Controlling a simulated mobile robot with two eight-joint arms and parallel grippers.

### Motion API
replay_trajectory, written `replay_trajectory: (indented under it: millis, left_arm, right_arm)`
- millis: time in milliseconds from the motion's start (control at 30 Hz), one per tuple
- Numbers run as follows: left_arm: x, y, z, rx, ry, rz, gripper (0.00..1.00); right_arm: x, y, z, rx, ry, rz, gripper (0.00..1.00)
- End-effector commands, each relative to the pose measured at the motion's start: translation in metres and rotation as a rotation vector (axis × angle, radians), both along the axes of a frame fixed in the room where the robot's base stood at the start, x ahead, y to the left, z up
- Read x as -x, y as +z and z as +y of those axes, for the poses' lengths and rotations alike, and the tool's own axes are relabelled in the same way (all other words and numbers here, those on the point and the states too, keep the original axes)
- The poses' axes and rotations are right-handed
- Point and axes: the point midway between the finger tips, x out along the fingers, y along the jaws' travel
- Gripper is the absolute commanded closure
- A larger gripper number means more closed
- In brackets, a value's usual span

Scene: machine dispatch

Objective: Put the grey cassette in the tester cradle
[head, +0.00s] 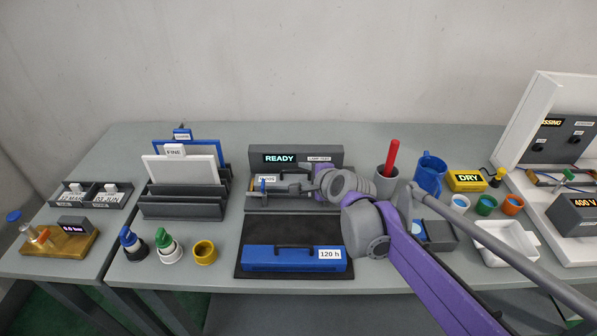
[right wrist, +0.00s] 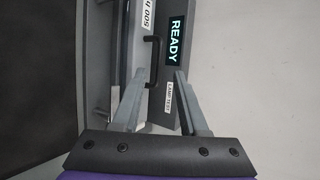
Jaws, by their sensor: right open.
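The grey cassette (head: 267,180), with a white label and a dark handle, lies at the tester cradle (head: 290,205), below the tester's lit READY display (head: 280,158). My right gripper (head: 258,189) is over it and hides much of it, so I cannot tell how fully it is seated. In the right wrist view the cassette's handle (right wrist: 152,58) shows near the tips of the open right gripper (right wrist: 160,75), with visible space to the right finger. My left gripper is not in view.
A blue cassette (head: 290,265) labelled 120 h lies on a black mat (head: 250,230) in front of the tester. A file rack (head: 180,205) stands left. A grey cup (head: 387,180) with a red stick, a blue mug (head: 430,170) and small pots stand right.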

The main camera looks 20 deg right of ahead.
Motion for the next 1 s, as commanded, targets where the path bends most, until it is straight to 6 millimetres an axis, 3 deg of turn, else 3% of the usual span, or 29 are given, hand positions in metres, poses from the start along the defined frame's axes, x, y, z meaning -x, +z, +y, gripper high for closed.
replay_trajectory:
  millis: [200, 400, 1000]
  left_arm:
    - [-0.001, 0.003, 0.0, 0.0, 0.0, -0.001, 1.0]
    - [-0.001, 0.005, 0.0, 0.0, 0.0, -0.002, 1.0]
    - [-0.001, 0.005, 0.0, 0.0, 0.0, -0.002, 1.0]
  right_arm:
    - [0.035, 0.022, -0.007, 0.0, -0.002, -0.001, 0.57]
    - [0.051, 0.031, -0.01, -0.001, -0.001, 0.0, 0.57]
    - [0.054, 0.033, -0.01, 0.0, 0.0, 0.0, 0.57]
